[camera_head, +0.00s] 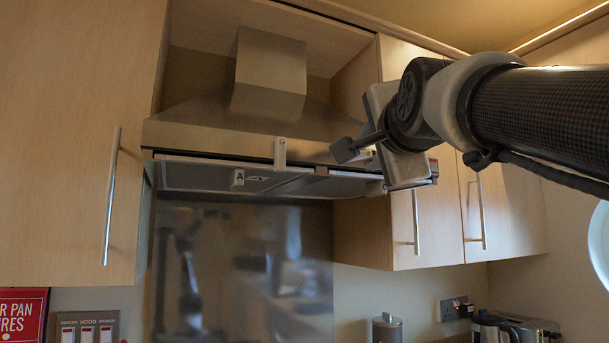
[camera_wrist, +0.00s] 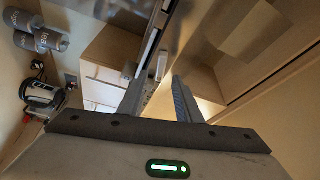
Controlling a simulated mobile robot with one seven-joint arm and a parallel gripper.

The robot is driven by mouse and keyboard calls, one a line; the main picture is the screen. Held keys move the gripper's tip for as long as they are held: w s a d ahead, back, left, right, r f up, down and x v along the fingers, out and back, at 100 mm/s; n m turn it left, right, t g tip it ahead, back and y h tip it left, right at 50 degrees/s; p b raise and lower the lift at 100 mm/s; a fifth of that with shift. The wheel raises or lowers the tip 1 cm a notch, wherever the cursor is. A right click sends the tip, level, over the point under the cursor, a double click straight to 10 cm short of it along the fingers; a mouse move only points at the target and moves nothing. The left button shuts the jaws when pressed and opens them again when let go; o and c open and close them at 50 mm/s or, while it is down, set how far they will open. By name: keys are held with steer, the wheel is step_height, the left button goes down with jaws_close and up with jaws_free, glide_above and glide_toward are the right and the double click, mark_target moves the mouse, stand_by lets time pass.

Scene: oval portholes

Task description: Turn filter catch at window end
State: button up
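The cooker hood (camera_head: 215,138) hangs between the cupboards, with flat filter panels (camera_head: 200,175) along its underside. A tag marked A (camera_head: 237,178) and a small catch (camera_head: 258,180) sit on the left filter, away from the window end. A small pale piece (camera_head: 377,187) shows under the hood's right part, partly behind my gripper; I cannot tell if it is the catch. My gripper (camera_head: 348,149) is in front of the hood's right end. In the wrist view my gripper (camera_wrist: 154,78) is open, its fingers spread around the hood edge and a pale upright piece (camera_wrist: 162,66). Contact is unclear.
A pale bracket (camera_head: 280,152) projects from the hood front, left of my gripper. Cupboards with bar handles (camera_head: 112,195) flank the hood. A round window (camera_head: 600,240) is at the far right. A kettle (camera_head: 490,328) and a canister (camera_head: 387,328) stand below.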

mark_target(365, 156)
steer(key=shift+w+r, duration=0.15)
steer(key=shift+w, duration=1.4)
steer(key=shift+c, duration=0.2)
jaws_close()
steer(key=shift+f+n+b, duration=0.55)
steer(key=shift+n+b, duration=0.25)
steer(key=shift+b, duration=0.45)
steer(key=shift+n+t+y+b, duration=0.5)
steer(key=shift+n+t+b, duration=0.1)
steer(key=shift+n+b, duration=0.45)
steer(key=shift+d+r+n+b, duration=0.1)
steer(key=shift+r+n+b, duration=0.1)
steer(key=shift+n+b, duration=0.4)
